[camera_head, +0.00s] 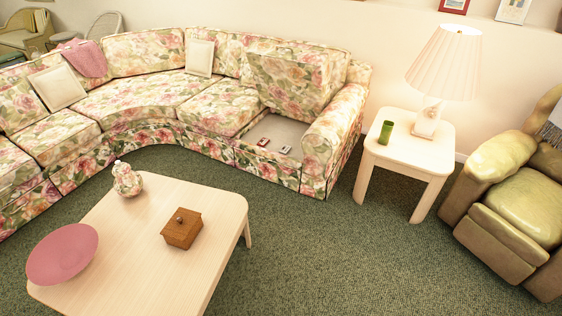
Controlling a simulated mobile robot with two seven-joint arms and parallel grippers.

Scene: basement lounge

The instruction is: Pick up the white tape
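Two small flat objects lie in the bare, pale seat space (268,133) at the right end of the floral sofa, near its front edge. The right one (285,150) looks whitish with a dark edge and may be the white tape. The left one (263,142) looks reddish with a light patch. Both are too small to read clearly, and they lie apart from each other. Neither of my grippers is in view.
A floral cushion (292,83) stands upright behind the seat space. The coffee table (150,225) holds a pink bowl (62,253), a wooden box (182,229) and a jar (127,180). A side table (405,152) stands right of the sofa. Carpet (300,240) is clear between.

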